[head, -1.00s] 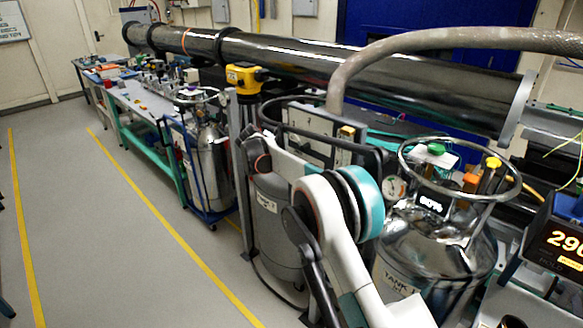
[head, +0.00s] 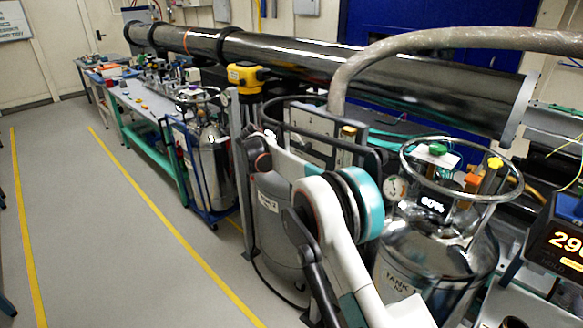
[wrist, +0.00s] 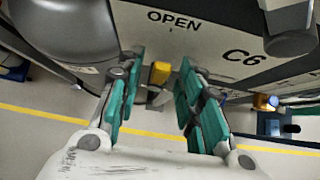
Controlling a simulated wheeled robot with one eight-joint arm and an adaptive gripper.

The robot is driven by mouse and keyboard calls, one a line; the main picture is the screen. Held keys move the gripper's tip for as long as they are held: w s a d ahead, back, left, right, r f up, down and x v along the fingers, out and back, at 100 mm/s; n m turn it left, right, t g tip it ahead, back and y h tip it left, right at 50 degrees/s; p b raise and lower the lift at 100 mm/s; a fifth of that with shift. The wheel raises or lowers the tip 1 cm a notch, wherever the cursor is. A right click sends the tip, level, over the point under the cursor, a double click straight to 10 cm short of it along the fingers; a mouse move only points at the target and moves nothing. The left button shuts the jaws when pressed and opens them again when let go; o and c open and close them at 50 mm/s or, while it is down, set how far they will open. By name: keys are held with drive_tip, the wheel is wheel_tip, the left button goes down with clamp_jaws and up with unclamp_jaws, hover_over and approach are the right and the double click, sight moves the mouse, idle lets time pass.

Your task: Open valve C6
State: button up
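In the wrist view, a pale panel (wrist: 195,42) carries the printed words "OPEN" and "C6". A small yellow piece (wrist: 159,72), with a grey part below it, shows between my fingertips; it looks like the valve's handle. My gripper (wrist: 157,88) is open, with teal pads on both sides of the yellow piece and visible gaps. I cannot tell how far in depth the fingers reach around it. In the head view my arm hides part of the equipment, and my gripper cannot be made out there.
Tank 1 (head: 420,262), a steel dewar with a ring guard, stands right of my arm. Another dewar (head: 208,165) sits on a blue cart at left. A thick grey hose (head: 430,42) arches above. The floor (head: 110,220) at left is clear.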

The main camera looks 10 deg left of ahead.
drive_tip(key=v, duration=1.1)
drive_tip(key=shift+s+a+r, duration=0.15)
drive_tip(key=shift+s+r, duration=0.1)
